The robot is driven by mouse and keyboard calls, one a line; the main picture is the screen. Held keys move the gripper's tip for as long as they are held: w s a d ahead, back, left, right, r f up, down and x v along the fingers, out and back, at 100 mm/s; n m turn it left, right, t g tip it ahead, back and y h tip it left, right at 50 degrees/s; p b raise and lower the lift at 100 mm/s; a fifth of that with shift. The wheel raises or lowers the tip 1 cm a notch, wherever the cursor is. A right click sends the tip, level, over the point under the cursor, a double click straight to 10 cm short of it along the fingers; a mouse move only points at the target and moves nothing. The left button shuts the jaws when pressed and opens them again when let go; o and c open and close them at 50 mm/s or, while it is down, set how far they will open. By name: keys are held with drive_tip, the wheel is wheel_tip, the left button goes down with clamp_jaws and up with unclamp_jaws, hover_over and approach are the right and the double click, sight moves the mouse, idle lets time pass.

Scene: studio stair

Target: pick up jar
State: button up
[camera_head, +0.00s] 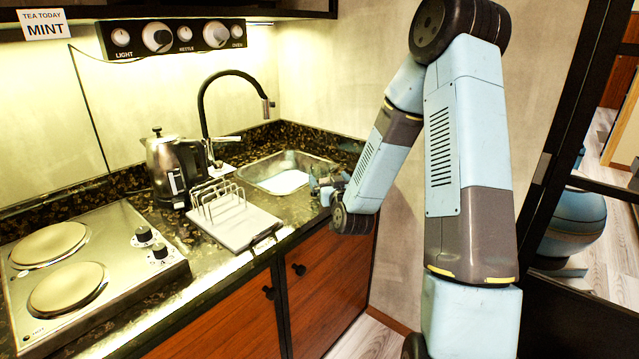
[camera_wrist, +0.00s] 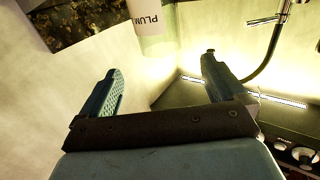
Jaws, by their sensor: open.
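In the wrist view, a pale cylinder-shaped thing (camera_wrist: 152,30), likely the jar, shows at the top edge, cut off by the frame. Its label reads PLUM upside down. My gripper (camera_wrist: 160,66) is open, with its two fingers spread and nothing between them. The pale thing lies beyond the fingertips, roughly in line with the gap. In the head view, my gripper (camera_head: 325,184) is small and partly hidden by my wrist, at the right end of the counter by the sink. I cannot make out the jar in the head view.
The sink (camera_head: 287,172) and black tap (camera_head: 205,100) are left of my gripper. A kettle (camera_head: 172,165), a wire rack (camera_head: 218,200) on a white board (camera_head: 250,232) and a hob (camera_head: 90,285) fill the counter. A wall is close on the right.

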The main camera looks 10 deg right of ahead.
sight(323, 171)
drive_tip(key=shift+w+a+f, duration=0.1)
drive_tip(key=shift+w+f, duration=0.05)
drive_tip(key=shift+w, duration=4.1)
drive_tip(key=c, duration=1.7)
